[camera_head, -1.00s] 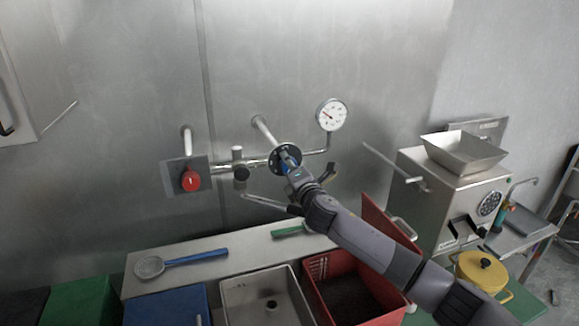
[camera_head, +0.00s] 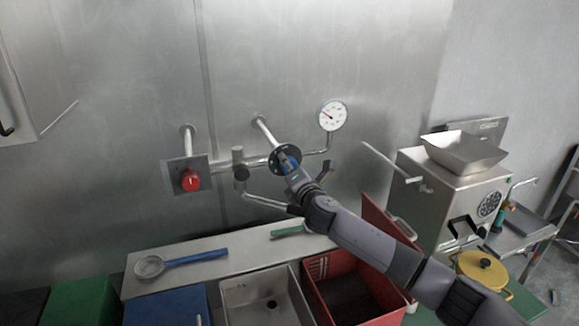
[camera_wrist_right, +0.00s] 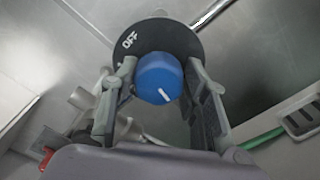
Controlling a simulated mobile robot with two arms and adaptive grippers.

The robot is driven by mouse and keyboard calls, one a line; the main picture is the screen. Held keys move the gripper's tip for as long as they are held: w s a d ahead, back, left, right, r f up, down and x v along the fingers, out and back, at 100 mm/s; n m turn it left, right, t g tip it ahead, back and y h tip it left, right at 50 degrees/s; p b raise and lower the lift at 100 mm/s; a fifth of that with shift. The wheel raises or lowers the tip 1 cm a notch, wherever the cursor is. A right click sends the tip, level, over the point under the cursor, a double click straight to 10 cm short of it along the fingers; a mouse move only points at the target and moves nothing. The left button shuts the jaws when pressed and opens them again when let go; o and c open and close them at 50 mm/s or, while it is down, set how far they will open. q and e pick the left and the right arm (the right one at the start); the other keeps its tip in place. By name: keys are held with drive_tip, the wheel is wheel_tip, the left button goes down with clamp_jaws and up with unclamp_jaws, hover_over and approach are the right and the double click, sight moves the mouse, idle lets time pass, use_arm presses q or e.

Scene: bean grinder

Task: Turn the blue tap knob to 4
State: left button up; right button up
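The blue tap knob (camera_wrist_right: 160,78) sits on a round black dial plate (camera_wrist_right: 162,38) marked OFF at its upper left in the right wrist view. The knob's white line points to the lower right of that view. Other dial markings cannot be made out. My right gripper (camera_wrist_right: 162,75) has one finger on each side of the knob, close against it, and looks shut on it. In the head view the right gripper (camera_head: 289,163) covers much of the dial plate (camera_head: 279,157), with some blue of the knob showing. My left gripper is not in view.
A red knob (camera_head: 190,180) on a wall plate is left of the pipes. A pressure gauge (camera_head: 332,115) is above right. A steel grinder (camera_head: 455,190) stands at right.

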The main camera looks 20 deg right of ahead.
drive_tip(key=o, duration=0.4)
drive_tip(key=shift+c, duration=0.2)
drive_tip(key=shift+r, duration=0.1)
drive_tip(key=s, duration=1.2)
drive_tip(key=shift+d, duration=0.2)
